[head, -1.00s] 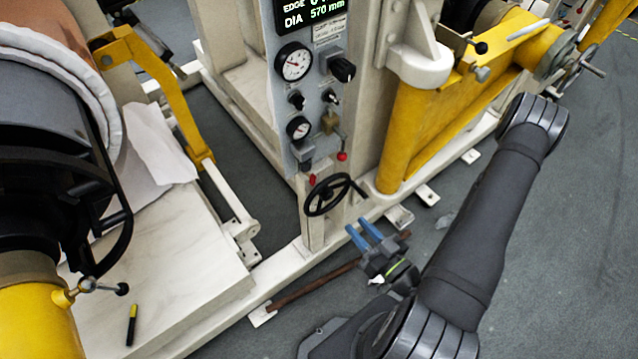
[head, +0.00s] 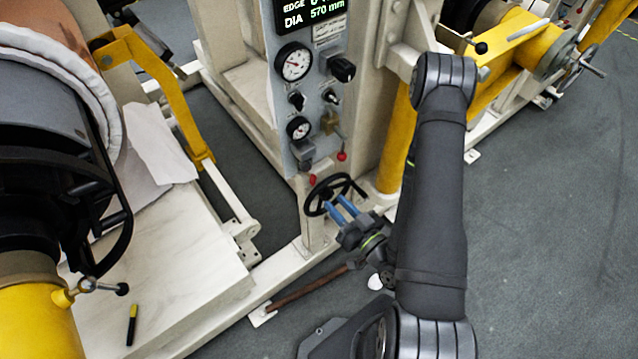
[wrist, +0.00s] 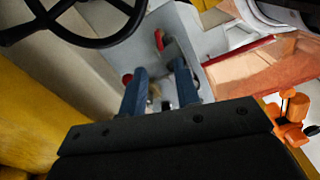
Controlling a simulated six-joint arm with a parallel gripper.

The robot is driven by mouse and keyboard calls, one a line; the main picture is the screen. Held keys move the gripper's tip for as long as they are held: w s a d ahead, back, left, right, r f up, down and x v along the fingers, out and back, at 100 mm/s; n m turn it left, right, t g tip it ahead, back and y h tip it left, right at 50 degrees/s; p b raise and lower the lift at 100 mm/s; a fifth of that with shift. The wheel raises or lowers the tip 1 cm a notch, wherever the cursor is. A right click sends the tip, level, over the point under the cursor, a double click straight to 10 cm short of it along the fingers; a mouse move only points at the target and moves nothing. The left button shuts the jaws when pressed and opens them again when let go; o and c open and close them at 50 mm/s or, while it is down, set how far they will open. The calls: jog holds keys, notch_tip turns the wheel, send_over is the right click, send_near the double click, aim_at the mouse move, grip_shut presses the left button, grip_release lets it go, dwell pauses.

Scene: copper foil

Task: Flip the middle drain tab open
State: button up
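A small red tab (head: 312,180) hangs at the foot of the grey control panel (head: 288,100), below a small dark grey fitting (head: 303,151). I take it for a drain tab; I cannot tell which one is the middle. A red tab (wrist: 160,41) also shows in the wrist view, beyond my fingertips. My gripper (head: 334,202) is open, with its two blue fingers apart and nothing seen between them. In the head view the fingers overlap the lower part of the black handwheel (head: 313,208). In the wrist view my gripper (wrist: 160,68) points toward the panel's underside, apart from the tab.
The handwheel also fills the upper left of the wrist view (wrist: 98,42). A yellow post (head: 393,160) stands close to my arm. A brown bar (head: 305,288) lies low by the frame. Grey floor (head: 560,220) is open at right.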

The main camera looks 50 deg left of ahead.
aim_at(315, 181)
jog(key=shift+a, duration=4.2)
grip_shut()
